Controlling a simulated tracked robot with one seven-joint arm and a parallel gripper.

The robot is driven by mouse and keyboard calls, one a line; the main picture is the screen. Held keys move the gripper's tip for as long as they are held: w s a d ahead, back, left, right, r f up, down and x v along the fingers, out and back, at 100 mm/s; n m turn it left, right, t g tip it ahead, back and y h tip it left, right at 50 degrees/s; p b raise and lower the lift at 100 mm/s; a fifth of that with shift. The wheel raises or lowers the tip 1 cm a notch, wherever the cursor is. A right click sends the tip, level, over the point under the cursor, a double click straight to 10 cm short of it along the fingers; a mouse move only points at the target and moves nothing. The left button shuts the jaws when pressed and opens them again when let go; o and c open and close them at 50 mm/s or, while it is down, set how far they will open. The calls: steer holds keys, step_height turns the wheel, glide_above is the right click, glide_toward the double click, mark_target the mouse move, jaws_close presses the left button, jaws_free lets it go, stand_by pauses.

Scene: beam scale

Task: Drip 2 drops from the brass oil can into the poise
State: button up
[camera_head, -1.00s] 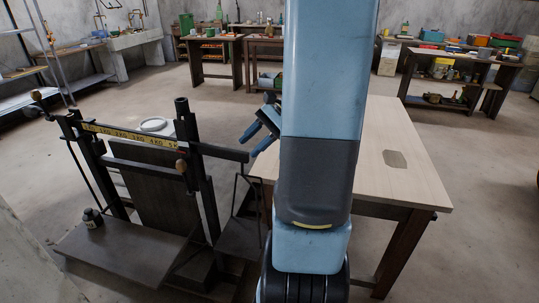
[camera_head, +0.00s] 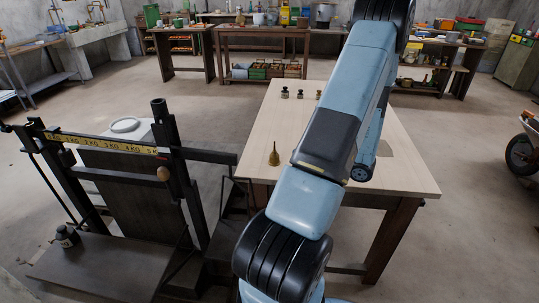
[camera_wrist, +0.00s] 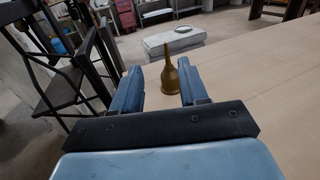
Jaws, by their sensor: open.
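The brass oil can (camera_head: 274,156), with a round body and a thin upright spout, stands on the near left part of the pale wooden table. In the wrist view the oil can (camera_wrist: 170,78) appears between the two blue fingers of my gripper (camera_wrist: 160,80). My gripper is open and empty; the can looks ahead of it, with no contact visible. The beam scale stands left of the table, with a yellow graduated beam (camera_head: 95,143). A round wooden knob (camera_head: 163,174) hangs near its right end; I cannot tell the poise clearly.
The wooden table (camera_head: 410,178) is mostly bare, with several small dark bottles (camera_head: 285,92) near its far edge. The scale's dark frame stands close to the table's left side.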

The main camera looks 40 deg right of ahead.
mark_target(274, 153)
steer(key=shift+w+d+f+m, duration=0.2)
steer(key=shift+w+f+m, duration=0.1)
steer(key=x, duration=0.7)
steer(key=shift+w+a, duration=0.1)
steer(key=shift+w, duration=0.2)
steer(key=shift+x, duration=2.85)
steer(key=shift+f, duration=0.1)
jaws_close()
